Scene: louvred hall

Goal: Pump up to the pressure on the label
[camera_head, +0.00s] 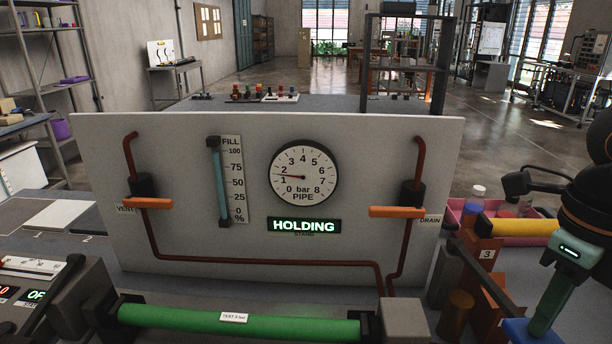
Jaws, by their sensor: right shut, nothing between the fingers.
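A grey panel (330,130) stands in front of me with a round dial gauge (304,176) marked 0 to 8 bar, PIPE. Its needle points left, between 1 and 2. A lit sign (303,226) reads HOLDING. The orange VENT handle (148,203) and orange DRAIN handle (397,212) both lie level. The FILL sight tube (219,180) looks blue-green. My right gripper (540,318) is shut and empty at the lower right, away from the panel.
At the lower left a grey unit has lit displays (30,295), one partly reading OF, and a dark lever (60,285). At the right are a pink tray (456,210) with bottles, a yellow roll (520,228) and a brown block marked 3 (487,254).

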